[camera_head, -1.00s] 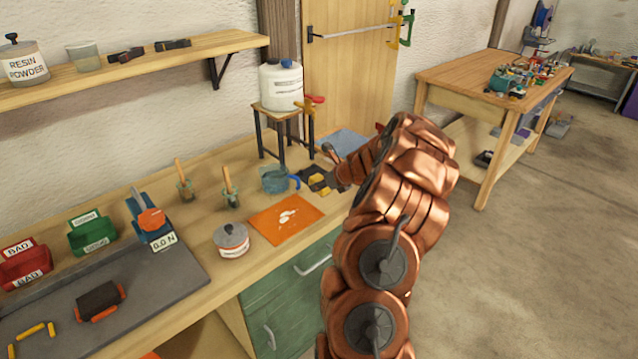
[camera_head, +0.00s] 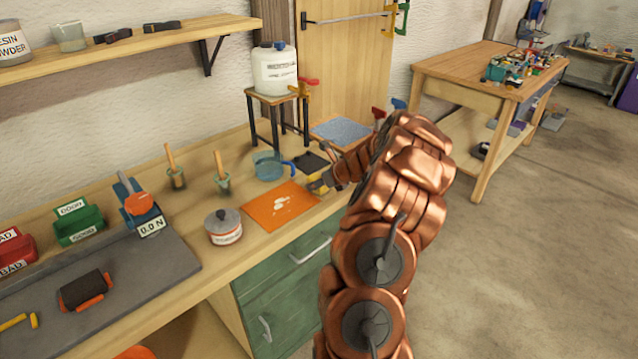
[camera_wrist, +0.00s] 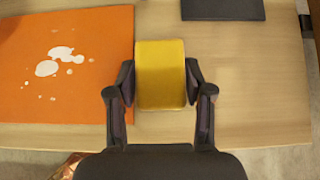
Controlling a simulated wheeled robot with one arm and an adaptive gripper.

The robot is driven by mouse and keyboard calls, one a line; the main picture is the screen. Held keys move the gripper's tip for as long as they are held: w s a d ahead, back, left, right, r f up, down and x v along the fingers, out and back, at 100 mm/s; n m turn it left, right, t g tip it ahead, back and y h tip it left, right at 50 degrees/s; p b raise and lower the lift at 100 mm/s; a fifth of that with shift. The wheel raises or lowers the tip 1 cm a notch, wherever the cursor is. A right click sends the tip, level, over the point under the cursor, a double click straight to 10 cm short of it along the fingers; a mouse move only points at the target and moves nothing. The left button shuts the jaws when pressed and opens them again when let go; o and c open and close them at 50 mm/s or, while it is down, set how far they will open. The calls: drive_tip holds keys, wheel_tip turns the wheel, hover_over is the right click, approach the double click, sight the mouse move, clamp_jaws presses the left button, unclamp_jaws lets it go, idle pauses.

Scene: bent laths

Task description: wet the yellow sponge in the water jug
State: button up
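The yellow sponge (camera_wrist: 160,75) is between the two fingers of my gripper (camera_wrist: 160,82) in the wrist view, with a finger along each side. The gripper looks shut on it. In the head view, the sponge (camera_head: 318,187) shows small at the end of my arm, just right of the orange mat; my gripper (camera_head: 328,180) partly covers it. Its exact height over the bench is hard to tell. The water jug (camera_head: 266,167), translucent blue with a blue handle, stands upright on the bench behind the orange mat, left of and behind the gripper. It is outside the wrist view.
The orange mat (camera_head: 262,212) with white blotches is left of the gripper. A dark tray (camera_head: 308,159) lies behind the sponge. A white container (camera_head: 275,70) with a tap stands on a stool. A lidded pot (camera_head: 223,227) and brushes in holders (camera_head: 222,180) stand farther left.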

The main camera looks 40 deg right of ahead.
drive_tip(key=o, duration=0.3)
drive_tip(key=shift+o, duration=0.2)
drive_tip(key=v, duration=1.2)
